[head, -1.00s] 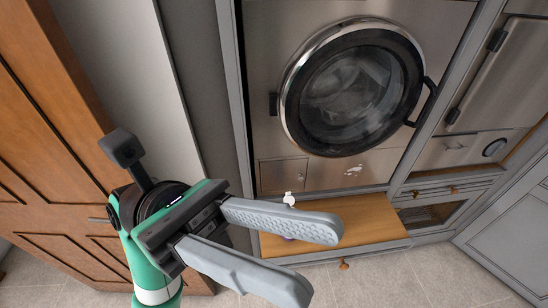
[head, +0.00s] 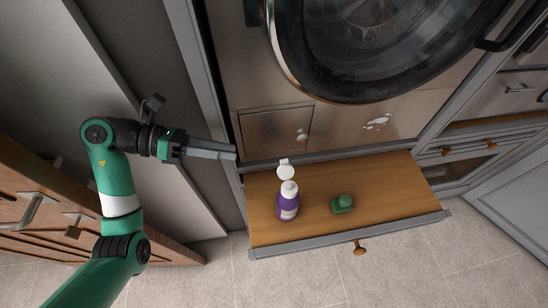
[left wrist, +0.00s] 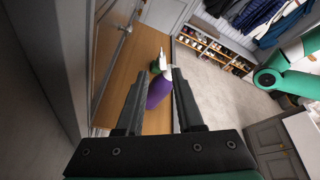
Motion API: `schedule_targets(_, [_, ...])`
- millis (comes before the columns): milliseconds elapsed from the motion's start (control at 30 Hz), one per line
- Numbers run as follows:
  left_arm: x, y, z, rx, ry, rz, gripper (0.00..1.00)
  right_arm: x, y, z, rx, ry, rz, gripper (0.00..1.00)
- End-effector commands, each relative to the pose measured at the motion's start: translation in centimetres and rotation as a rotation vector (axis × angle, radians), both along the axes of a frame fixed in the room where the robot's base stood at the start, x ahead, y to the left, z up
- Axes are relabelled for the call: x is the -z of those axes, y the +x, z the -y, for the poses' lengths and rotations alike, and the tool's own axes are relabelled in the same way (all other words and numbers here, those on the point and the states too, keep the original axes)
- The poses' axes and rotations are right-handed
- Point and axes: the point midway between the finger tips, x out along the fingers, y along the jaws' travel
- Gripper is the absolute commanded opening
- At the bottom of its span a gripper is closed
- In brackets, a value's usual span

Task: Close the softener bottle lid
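The softener bottle (head: 287,205) is purple with a white neck and stands upright on the wooden pull-out shelf (head: 390,182). Its white lid (head: 285,171) stands open, tilted up on the far side of the neck. In the left wrist view the purple bottle (left wrist: 159,93) shows beyond and between my fingers, with its white top (left wrist: 163,58) partly in view. My left gripper (head: 235,153) is to the left of the bottle, near the shelf's back left corner, apart from it. In the wrist view its fingers are spread and empty. My right gripper is not in view.
A green object (head: 342,204) sits on the shelf to the right of the bottle. The washing machine door (head: 370,45) is above and behind, with a small hatch (head: 275,130) below it. The shelf's right part is clear.

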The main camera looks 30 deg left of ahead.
Motion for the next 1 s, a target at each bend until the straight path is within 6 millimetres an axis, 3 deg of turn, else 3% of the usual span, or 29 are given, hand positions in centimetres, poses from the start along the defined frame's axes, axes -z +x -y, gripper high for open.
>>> schedule_targets(167, [0.7, 1.0, 1.9, 0.006, -0.002, -0.002, 0.36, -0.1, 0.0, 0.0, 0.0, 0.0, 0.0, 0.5])
schedule_targets(533, [3.3, 4.9, 8.1, 0.007, -0.001, -0.001, 0.36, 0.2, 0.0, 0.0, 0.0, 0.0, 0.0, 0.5])
schedule_targets(700, [3.7, 5.6, 9.2, 0.003, -0.001, 0.0, 0.36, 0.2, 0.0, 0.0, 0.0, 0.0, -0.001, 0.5])
schedule_targets(933, [3.7, 5.7, 9.3, 0.002, 0.0, 0.0, 0.36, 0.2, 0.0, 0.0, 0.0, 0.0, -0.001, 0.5])
schedule_targets(1000, [3.7, 5.7, 9.3, 0.002, 0.0, 0.0, 0.27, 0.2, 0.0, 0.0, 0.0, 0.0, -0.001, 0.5])
